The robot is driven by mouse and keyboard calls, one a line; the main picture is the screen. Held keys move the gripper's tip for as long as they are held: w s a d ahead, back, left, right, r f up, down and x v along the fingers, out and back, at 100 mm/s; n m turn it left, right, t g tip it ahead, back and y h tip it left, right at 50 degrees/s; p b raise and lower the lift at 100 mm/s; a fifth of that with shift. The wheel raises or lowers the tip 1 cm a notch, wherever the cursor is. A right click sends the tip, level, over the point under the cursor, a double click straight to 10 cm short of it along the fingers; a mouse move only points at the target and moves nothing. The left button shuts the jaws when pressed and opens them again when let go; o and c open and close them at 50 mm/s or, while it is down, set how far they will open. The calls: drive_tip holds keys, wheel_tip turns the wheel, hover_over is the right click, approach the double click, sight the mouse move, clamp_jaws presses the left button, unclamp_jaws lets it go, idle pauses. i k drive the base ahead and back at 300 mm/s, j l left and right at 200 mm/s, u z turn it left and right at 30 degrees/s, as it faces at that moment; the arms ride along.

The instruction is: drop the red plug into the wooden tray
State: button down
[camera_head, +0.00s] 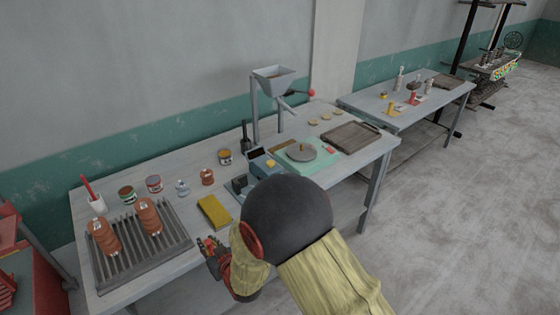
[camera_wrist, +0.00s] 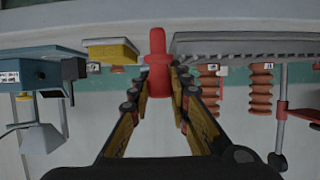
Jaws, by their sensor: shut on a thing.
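The red plug (camera_wrist: 157,48) stands up between my fingertips in the wrist view. It shows as a small red piece (camera_head: 209,243) in the head view. In the head view my gripper (camera_head: 213,251) is at the front edge of the near workbench, left of my dark arm joint. The wooden tray (camera_head: 350,138) lies at the right end of that bench, well to the right of my gripper, and looks empty.
On the near bench (camera_head: 305,192) stand a slatted rack (camera_head: 125,262) with ribbed orange-brown pieces, a yellow block (camera_head: 214,211), several small jars and a hopper stand (camera_head: 274,80). A green mat with a grey disc (camera_head: 301,152) lies left of the tray. A second bench (camera_head: 415,112) stands behind.

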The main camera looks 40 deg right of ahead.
sight(355, 138)
drive_tip(key=i+j+z, duration=0.1)
drive_tip(key=z, duration=1.45)
